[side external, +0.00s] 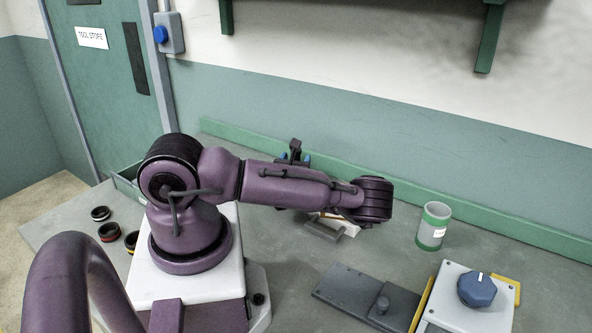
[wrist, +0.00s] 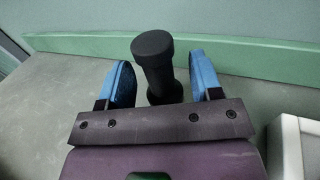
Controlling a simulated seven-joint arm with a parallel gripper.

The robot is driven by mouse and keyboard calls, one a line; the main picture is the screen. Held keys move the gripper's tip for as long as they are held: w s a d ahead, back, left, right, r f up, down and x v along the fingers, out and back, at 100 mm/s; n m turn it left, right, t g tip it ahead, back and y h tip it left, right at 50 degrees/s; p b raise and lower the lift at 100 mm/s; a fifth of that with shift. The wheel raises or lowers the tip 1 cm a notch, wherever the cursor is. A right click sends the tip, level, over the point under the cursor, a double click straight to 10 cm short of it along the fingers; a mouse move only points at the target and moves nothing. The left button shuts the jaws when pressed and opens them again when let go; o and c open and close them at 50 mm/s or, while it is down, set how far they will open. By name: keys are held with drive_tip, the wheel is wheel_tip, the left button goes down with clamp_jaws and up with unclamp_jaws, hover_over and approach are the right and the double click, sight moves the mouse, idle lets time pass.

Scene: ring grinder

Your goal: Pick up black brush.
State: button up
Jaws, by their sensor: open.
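The black brush (wrist: 155,62) stands upright, a dark round-topped handle between my two blue fingers in the wrist view. My gripper (wrist: 161,75) is open, with one finger on each side of the handle and a visible gap to each. The lower part of the brush is hidden behind the gripper's front plate. In the side view the brush shows as a small dark shape (side external: 295,147) behind my forearm, near the back wall. The blue fingertips of my gripper (side external: 294,158) show beside it; the rest is hidden by the arm.
A green rail (side external: 480,219) runs along the wall behind the brush. A pale box (wrist: 290,147) stands close at lower right in the wrist view. A green-and-white can (side external: 433,228), a grey plate (side external: 345,288) and a blue-knobbed box (side external: 455,306) are at right. Several dark rings (side external: 108,231) lie at left.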

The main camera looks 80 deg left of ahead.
drive_tip(key=shift+w+a, duration=0.2)
drive_tip(key=shift+a, duration=0.25)
drive_tip(key=c, duration=1)
